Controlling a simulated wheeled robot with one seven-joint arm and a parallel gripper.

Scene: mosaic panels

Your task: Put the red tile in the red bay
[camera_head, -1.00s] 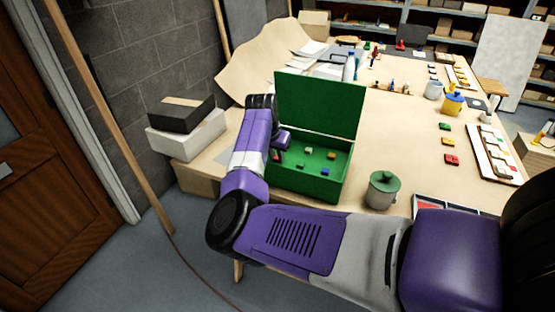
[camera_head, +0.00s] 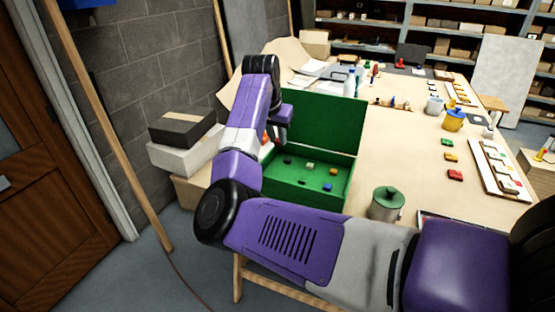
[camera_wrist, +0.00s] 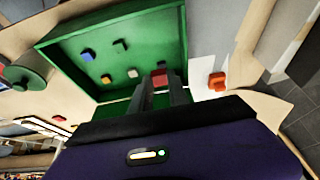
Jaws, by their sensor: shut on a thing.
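A red tile (camera_wrist: 159,78) sits between the fingertips of my gripper (camera_wrist: 160,88) in the wrist view; the gripper is shut on it. In the head view my gripper (camera_head: 279,136) is above the left end of the open green box (camera_head: 318,192), with a small red spot under it. The box holds several small tiles, among them a blue tile (camera_head: 327,187) and a grey one (camera_head: 310,166). The tray at the table's front edge is almost wholly hidden behind my arm, and I cannot make out a red bay now.
The box's green lid (camera_head: 325,125) stands open behind it. A grey jar with a green lid (camera_head: 387,203) stands to the right. An orange-red piece (camera_wrist: 217,81) lies outside the box. Boxes (camera_head: 187,152) are stacked at the left.

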